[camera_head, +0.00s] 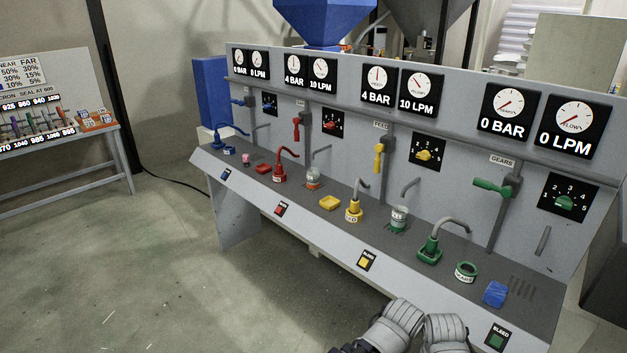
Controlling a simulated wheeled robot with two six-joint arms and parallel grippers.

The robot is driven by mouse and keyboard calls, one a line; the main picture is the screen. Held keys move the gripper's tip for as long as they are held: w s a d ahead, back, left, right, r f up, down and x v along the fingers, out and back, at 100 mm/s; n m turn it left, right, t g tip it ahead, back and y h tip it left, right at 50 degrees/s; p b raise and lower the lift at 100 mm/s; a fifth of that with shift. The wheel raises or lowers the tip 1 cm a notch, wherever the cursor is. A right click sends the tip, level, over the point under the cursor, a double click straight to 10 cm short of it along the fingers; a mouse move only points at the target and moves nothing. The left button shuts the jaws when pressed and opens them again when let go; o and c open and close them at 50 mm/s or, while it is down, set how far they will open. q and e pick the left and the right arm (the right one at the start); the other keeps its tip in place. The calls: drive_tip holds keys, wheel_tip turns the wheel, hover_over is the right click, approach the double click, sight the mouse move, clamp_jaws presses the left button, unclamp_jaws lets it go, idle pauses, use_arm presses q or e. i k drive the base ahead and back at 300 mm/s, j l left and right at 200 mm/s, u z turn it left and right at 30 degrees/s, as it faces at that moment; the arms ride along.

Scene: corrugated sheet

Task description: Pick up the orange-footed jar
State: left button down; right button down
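The orange-footed jar (313,178) is a small clear jar standing upright on the dark shelf of the grey panel bench, left of the middle. It has a pale band and an orange-red foot. A similar clear jar with a green foot (398,218) stands further right on the same shelf. Grey rounded parts of my own arms show at the bottom right edge, well away from the orange-footed jar. I cannot make out fingertips of either gripper.
The bench shelf (338,184) also carries a yellow tray (330,203), a red hose nozzle (280,172), a yellow one (354,211), a green one (429,250), a green ring (466,271) and a blue block (495,293). Levers project from the panel. The floor at left is clear.

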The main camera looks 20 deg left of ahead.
sight(312, 174)
drive_tip(key=i+j, duration=0.3)
drive_tip(key=j, duration=0.15)
drive_tip(key=i+j, duration=0.25)
drive_tip(key=j, duration=0.15)
drive_tip(key=i+j, duration=0.3)
drive_tip(key=j, duration=0.15)
drive_tip(key=u, duration=0.05)
